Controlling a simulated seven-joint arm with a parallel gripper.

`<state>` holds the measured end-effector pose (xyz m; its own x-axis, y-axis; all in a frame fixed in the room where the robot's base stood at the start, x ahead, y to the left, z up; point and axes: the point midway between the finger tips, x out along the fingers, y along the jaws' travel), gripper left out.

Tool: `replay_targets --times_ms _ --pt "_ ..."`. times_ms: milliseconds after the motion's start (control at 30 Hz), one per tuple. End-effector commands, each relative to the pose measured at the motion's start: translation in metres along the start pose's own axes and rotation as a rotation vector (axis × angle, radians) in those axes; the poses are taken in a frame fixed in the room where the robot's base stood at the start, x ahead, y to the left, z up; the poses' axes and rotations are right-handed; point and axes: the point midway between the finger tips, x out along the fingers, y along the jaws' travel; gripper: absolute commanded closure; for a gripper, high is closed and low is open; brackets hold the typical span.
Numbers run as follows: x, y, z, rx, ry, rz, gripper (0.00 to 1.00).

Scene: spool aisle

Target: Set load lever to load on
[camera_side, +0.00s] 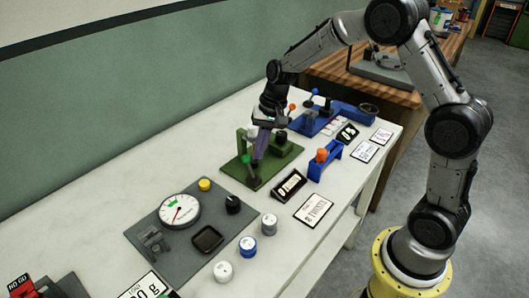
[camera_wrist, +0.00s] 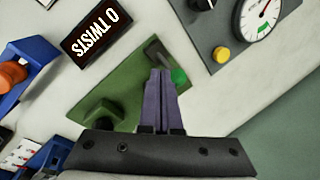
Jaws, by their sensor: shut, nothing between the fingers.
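My gripper (camera_side: 257,158) is shut and empty, its purple fingers pointing down over the green fixture (camera_side: 232,171). In the wrist view the fingertips (camera_wrist: 161,72) lie over the green plate (camera_wrist: 128,80), beside a dark lever-like bar (camera_wrist: 154,47) and a bright green spot (camera_wrist: 179,76). I cannot tell whether the fingers touch the bar. In the side view a dark upright part (camera_side: 248,168) with a green end stands at the plate's front. No label marks a load lever, so I cannot tell for sure which part it is. The fingers hide part of the fixture.
A grey gauge board (camera_side: 160,222) with a dial (camera_side: 180,210), yellow button (camera_side: 204,184) and black knob (camera_side: 232,203) lies left. A display reading "0 TWISTS" (camera_wrist: 92,32) and a blue stand with an orange part (camera_side: 322,157) are nearby. Several round weights stand in front.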

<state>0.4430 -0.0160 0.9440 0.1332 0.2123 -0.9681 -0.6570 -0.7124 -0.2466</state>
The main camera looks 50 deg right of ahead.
Motion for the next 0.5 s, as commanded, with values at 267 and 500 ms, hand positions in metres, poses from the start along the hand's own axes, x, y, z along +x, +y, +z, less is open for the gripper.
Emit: replay_targets --times_ms 267,500 --pt "-0.003 0.000 0.000 0.000 0.002 -0.001 1.00" --pt "-0.013 -0.003 0.000 0.000 0.004 -0.002 1.00"
